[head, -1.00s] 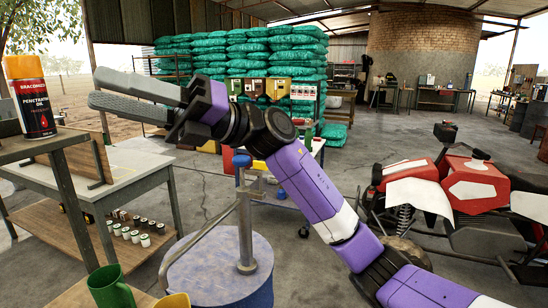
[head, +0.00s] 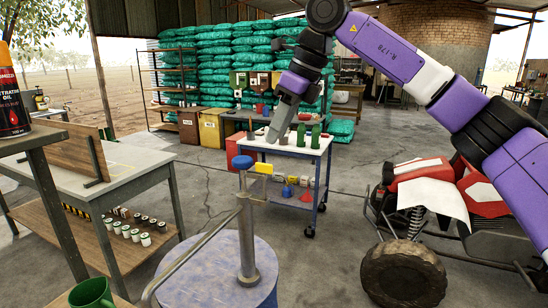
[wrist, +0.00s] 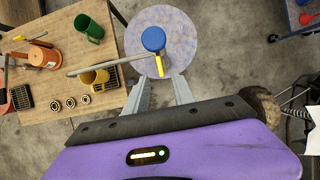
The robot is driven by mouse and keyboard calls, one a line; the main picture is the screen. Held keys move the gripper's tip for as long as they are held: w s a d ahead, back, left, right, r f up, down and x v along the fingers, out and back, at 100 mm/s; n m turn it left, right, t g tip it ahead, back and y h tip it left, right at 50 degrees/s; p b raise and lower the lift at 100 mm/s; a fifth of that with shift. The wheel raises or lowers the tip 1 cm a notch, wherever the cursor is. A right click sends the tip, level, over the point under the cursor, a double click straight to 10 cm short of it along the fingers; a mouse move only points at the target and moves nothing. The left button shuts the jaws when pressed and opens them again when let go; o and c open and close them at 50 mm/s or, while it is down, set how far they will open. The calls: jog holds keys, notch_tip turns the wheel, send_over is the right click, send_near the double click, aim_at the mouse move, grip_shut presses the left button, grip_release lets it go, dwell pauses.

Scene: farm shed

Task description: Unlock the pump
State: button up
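The pump (head: 246,228) is a grey post with a long spout, standing upright on a blue drum (head: 217,280). It has a round blue cap (head: 242,162) and a small yellow piece (head: 264,169) beside the cap. In the wrist view the blue cap (wrist: 153,39) is seen from above, with the yellow piece (wrist: 159,67) sticking out toward me. My gripper (head: 275,138) points down above and just right of the pump top. Its fingers (wrist: 162,84) are open and empty in the wrist view, the yellow piece lined up between their tips, with no contact visible.
A wooden bench (wrist: 60,60) with a green mug (wrist: 89,28), a yellow cup (wrist: 94,77) and small rings stands left of the drum. A white-topped cart (head: 300,148) with bottles is behind the pump. A red quad bike (head: 440,190) is at right. Bare floor lies between.

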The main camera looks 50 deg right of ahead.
jog(key=x, duration=0.5)
jog(key=p+x, duration=0.1)
jog(key=x, duration=0.2)
jog(key=shift+s+f, duration=0.1)
jog(key=shift+s, duration=0.3)
jog(key=shift+c, duration=0.2)
grip_shut()
